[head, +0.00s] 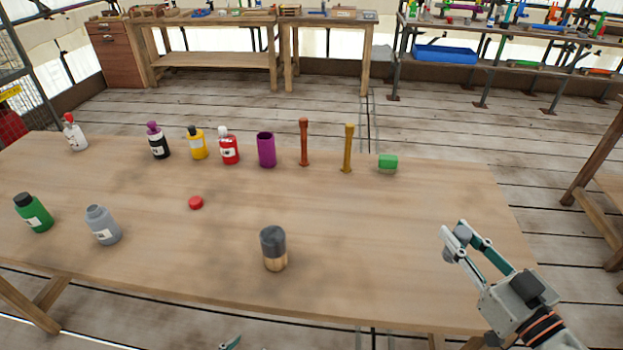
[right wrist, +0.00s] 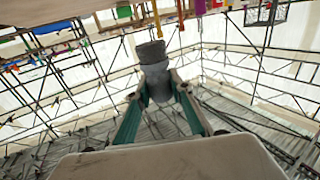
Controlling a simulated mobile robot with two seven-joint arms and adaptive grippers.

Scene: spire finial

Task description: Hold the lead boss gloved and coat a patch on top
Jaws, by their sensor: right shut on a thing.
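The piece has a rounded, wider upper part and may be the lead boss. In the head view it is small and hard to make out. A cylinder with a dark grey top and tan lower part (head: 273,248) stands upright at the table's front middle. A teal bit, probably my left gripper (head: 230,343), shows at the bottom edge; its fingers are mostly cut off.
A red cap (head: 195,202) lies loose. The table's right part is clear.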

